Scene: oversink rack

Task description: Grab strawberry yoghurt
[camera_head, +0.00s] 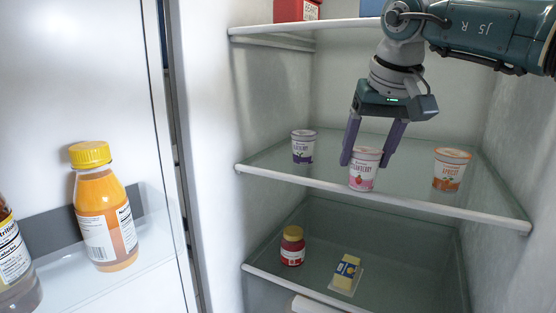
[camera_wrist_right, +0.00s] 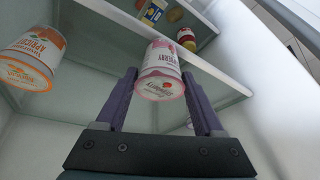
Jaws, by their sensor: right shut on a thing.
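The strawberry yoghurt (camera_head: 364,171) is a white and pink cup at the front of the middle glass shelf in the head view. My right gripper (camera_head: 368,160) comes down from above, with one purple finger on each side of the cup, and is shut on it. In the right wrist view the strawberry yoghurt (camera_wrist_right: 160,72) sits between the fingertips of the right gripper (camera_wrist_right: 160,88). From these frames I cannot tell whether the cup touches the shelf. My left gripper is not in view.
A blueberry yoghurt (camera_head: 303,147) stands left on the middle shelf (camera_head: 400,195), an apricot yoghurt (camera_head: 450,169) right. A red jar (camera_head: 292,246) and a yellow pack (camera_head: 346,271) sit on the shelf below. The door holds an orange bottle (camera_head: 104,215). The upper shelf (camera_head: 300,28) is overhead.

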